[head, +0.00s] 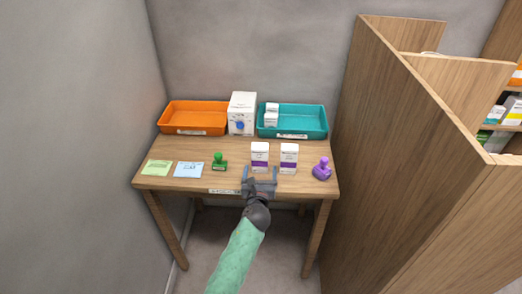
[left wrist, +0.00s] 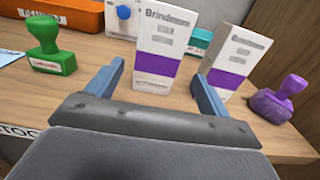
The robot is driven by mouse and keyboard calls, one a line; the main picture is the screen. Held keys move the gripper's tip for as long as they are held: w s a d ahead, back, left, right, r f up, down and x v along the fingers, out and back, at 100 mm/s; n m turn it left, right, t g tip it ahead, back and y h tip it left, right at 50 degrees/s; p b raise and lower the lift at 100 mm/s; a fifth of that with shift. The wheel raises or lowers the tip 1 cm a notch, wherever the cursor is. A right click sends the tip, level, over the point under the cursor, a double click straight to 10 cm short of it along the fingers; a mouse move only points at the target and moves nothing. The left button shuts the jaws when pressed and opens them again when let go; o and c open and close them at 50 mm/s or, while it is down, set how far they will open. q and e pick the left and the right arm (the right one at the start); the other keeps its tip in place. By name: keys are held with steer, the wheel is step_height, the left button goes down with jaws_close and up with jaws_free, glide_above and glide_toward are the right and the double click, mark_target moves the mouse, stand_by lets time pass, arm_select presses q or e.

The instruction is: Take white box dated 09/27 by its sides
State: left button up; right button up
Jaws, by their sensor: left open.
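Two white boxes with purple bands stand upright side by side near the front of the wooden table: a left box (head: 259,150) and a right box (head: 289,151). Both also show in the left wrist view, the left box (left wrist: 166,40) with "Brindmoore"-like print and the right box (left wrist: 230,62) partly behind a finger. No date is readable on either, so I cannot tell which is dated 09/27. My left gripper (head: 260,176) is open and empty just in front of the left box, its fingers pointing toward it, one to each side in the wrist view. My right gripper is not in view.
A green stamp (head: 219,161) stands left of the boxes, a purple stamp (head: 322,168) right. Behind are an orange tray (head: 192,105), a white dispenser-like box (head: 242,113) and a teal tray (head: 316,122) holding small boxes. A wooden partition (head: 375,150) rises at the right.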

mark_target(261, 163)
arm_select(q)
steer(key=shift+w+r, duration=0.15)
steer(key=shift+r, duration=0.05)
steer(key=shift+w+r, duration=0.1)
steer(key=shift+w, duration=0.15)
steer(key=shift+w+p, duration=0.45)
steer(key=shift+w, duration=0.75)
steer(key=shift+w+a+p, duration=0.2)
steer(key=shift+w+p, duration=0.65)
steer(key=shift+w, duration=1.55)
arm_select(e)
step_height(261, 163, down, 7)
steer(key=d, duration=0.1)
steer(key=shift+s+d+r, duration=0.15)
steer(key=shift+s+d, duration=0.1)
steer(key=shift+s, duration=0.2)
arm_select(q)
steer(key=c, duration=1.1)
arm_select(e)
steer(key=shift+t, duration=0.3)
